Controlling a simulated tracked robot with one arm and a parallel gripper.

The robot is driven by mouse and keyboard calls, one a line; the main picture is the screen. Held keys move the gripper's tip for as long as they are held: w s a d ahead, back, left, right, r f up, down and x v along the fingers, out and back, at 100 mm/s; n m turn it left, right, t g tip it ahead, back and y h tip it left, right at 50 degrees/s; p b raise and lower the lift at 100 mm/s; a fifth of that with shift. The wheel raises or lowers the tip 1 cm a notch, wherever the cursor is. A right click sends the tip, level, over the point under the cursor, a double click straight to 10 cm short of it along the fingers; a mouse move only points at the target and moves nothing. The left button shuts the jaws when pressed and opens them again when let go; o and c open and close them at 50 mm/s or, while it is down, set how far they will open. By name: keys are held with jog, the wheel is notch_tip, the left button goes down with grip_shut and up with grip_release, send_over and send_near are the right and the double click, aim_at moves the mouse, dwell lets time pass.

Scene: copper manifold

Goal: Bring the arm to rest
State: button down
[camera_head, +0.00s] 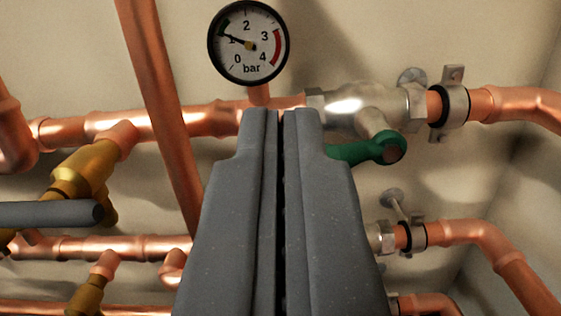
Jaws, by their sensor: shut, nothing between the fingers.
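My gripper (282,112) fills the lower middle of the head camera view. Its two grey fingers point up the picture, side by side, with only a thin dark line between them. It is shut and empty. Its tips appear just below the pressure gauge (249,42), in front of the upper copper pipe (200,122); I cannot tell whether they touch it. The fingers hide part of the pipework behind, including part of the green valve handle (375,149).
A silver valve body (365,103) and a pipe clamp (451,105) sit right of the fingers. Brass fittings (82,175) and a grey rod (50,214) are at left. A copper pipe (160,90) slants down from the top. Lower pipes (100,249) run behind. A pale wall backs everything.

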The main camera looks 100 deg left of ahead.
jog(key=w+d+r+m+t+h+p, duration=0.1)
jog(key=w+d+r+t+h, duration=0.2)
jog(key=w+d+r+t, duration=0.65)
jog(key=w+d+r+m+h, duration=0.1)
jog(key=w+d+r+h, duration=0.15)
jog(key=w+r, duration=0.8)
jog(key=w+d+r+m+t+h, duration=0.1)
jog(key=w+d+r+t+h, duration=0.25)
jog(key=r, duration=0.45)
jog(key=w+d+r+m+t+h+p, duration=0.1)
jog(key=w+d+r+m+t+h, duration=0.15)
jog(key=d+r, duration=0.4)
jog(key=w+d+r+m+t+h, duration=0.1)
jog(key=w+d+r+t+h, duration=0.2)
jog(key=r, duration=0.7)
jog(key=s+d+r+m+h+p, duration=0.1)
jog(key=s+d+r+m+h, duration=0.35)
jog(key=r, duration=0.75)
jog(key=s+d+r+m+h, duration=0.1)
jog(key=s+d+r+m, duration=0.1)
jog(key=s+d+r, duration=0.7)
jog(key=s+r+m+g, duration=0.1)
jog(key=s+r+m, duration=0.1)
jog(key=s+r, duration=0.4)
jog(key=s+a+r+m, duration=0.1)
jog(key=s+r, duration=0.6)
jog(key=s, duration=0.9)
jog(key=shift+a+r+m+g+p, duration=0.25)
jog(key=shift+m+g+p, duration=0.15)
jog(key=shift+m, duration=0.5)
